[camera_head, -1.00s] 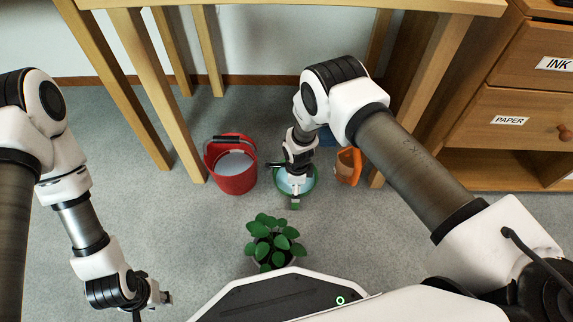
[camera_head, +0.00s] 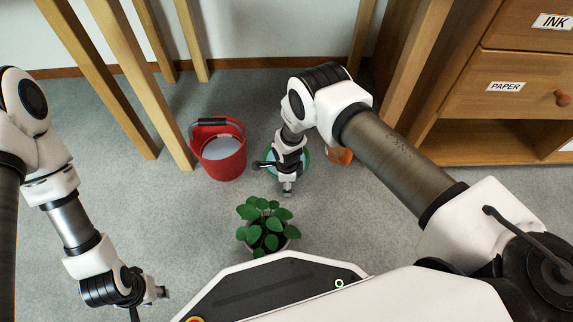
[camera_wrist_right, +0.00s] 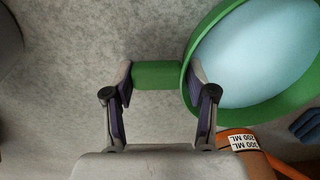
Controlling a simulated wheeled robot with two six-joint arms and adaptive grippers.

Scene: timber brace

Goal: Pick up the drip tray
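The drip tray appears to be the green round pan with a pale blue inside (camera_head: 305,160) on the floor between the red bucket and the orange container. It also shows in the right wrist view (camera_wrist_right: 250,50), with a short green handle (camera_wrist_right: 157,75) on its left. My right gripper (camera_head: 287,188) is over the handle side and hides part of the pan in the head view. In the wrist view its fingers (camera_wrist_right: 161,72) are wide apart, with the handle between them and the right finger overlapping the rim. My left gripper (camera_head: 162,292) is at lower left, far from the pan.
A leafy plant (camera_head: 267,226) stands in front. Wooden table legs (camera_head: 184,80) and a drawer cabinet (camera_head: 510,110) are behind.

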